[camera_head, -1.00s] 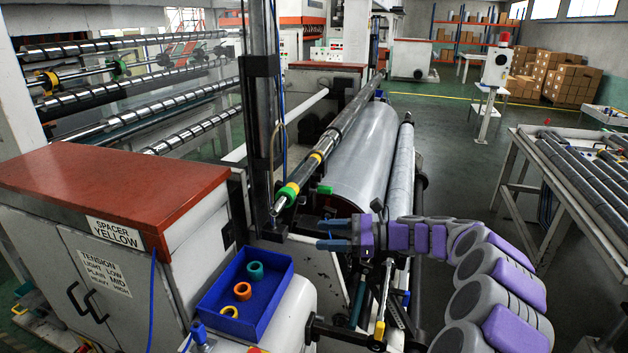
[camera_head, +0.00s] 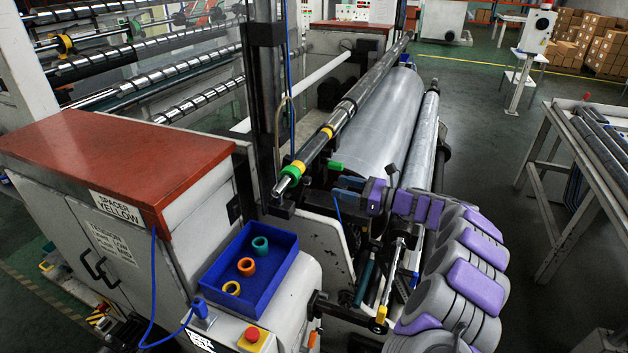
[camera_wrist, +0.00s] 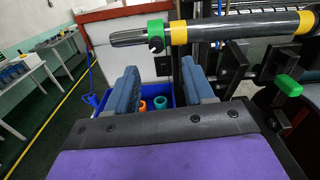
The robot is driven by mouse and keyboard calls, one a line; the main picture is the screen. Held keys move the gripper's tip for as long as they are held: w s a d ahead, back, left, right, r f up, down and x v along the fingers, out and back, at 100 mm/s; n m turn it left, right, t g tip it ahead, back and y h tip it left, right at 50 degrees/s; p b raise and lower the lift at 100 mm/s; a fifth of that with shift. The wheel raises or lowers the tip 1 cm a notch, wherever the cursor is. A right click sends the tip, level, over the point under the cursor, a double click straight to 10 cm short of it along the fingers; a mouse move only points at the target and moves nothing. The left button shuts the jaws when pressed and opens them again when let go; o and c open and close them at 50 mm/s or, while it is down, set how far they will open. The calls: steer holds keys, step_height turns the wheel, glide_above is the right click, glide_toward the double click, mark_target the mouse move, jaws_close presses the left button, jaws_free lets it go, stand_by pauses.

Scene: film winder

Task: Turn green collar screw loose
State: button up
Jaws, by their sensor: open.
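A green collar (camera_head: 294,170) sits near the free end of the metal shaft (camera_head: 352,100), beside a yellow ring. In the wrist view the green collar (camera_wrist: 156,30) has a small dark screw (camera_wrist: 156,45) on its underside. My gripper (camera_head: 348,187) is to the right of the collar, with a gap between them. In the wrist view my gripper (camera_wrist: 160,80) is open and empty. Its two blue fingers stand apart, below the collar and screw in the picture. The screw cannot be made out in the head view.
A green knob (camera_head: 335,166) sits close to my fingers, right of the shaft end. A blue tray (camera_head: 262,262) holds teal, orange and yellow rings. A large film roll (camera_head: 375,120) lies beside the shaft. A red-topped cabinet (camera_head: 110,160) stands at the left.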

mark_target(310, 182)
steer(key=x, duration=0.7)
steer(key=s+x, duration=0.1)
steer(key=x, duration=0.2)
steer(key=shift+w+a+p, duration=0.15)
steer(key=shift+a+p, duration=0.2)
steer(key=shift+a, duration=0.15)
steer(key=shift+d, duration=1.1)
steer(key=shift+c, duration=0.3)
steer(key=shift+r, duration=0.1)
steer(key=shift+c, duration=0.8)
steer(key=shift+a, duration=0.75)
steer(key=c, duration=0.5)
steer(key=shift+c, duration=1.2)
steer(key=shift+d, duration=0.1)
jaws_close()
